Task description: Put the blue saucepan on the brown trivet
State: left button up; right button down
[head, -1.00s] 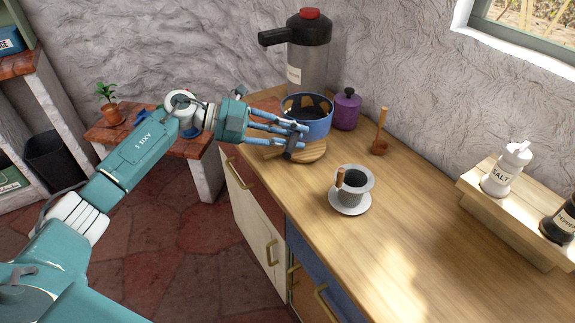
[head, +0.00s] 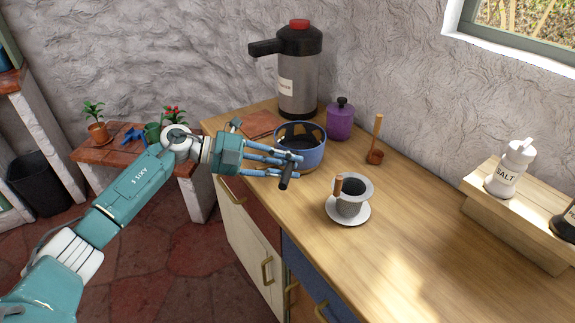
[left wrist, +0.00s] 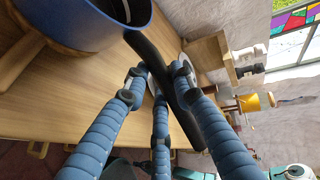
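The blue saucepan (head: 303,157) has a dark interior and a black handle (head: 285,181). It is upright over a round, light-brown wooden trivet (head: 313,171) on the counter and appears to sit on it. Only the trivet's rim shows in the head view; the left wrist view also shows part of the trivet (left wrist: 18,66) under the saucepan (left wrist: 75,30). My left gripper (head: 290,160) has its blue fingers around the handle and appears shut on it; in the left wrist view the handle (left wrist: 160,60) runs between the fingertips. My right gripper is not in view.
A large urn (head: 298,85), a purple lidded pot (head: 340,121) and a reddish-brown flat board (head: 259,124) are near the saucepan. A wooden ladle (head: 376,140) and a cup on a saucer (head: 350,219) stand to the right. The counter's front right is clear.

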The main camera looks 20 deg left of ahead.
pick_arm(q)
jog(key=o, duration=0.3)
jog(key=shift+o, duration=0.2)
jog(key=shift+r, duration=0.25)
jog(key=v, duration=1.2)
jog(key=shift+s+f, duration=0.1)
jog(key=shift+f, duration=0.1)
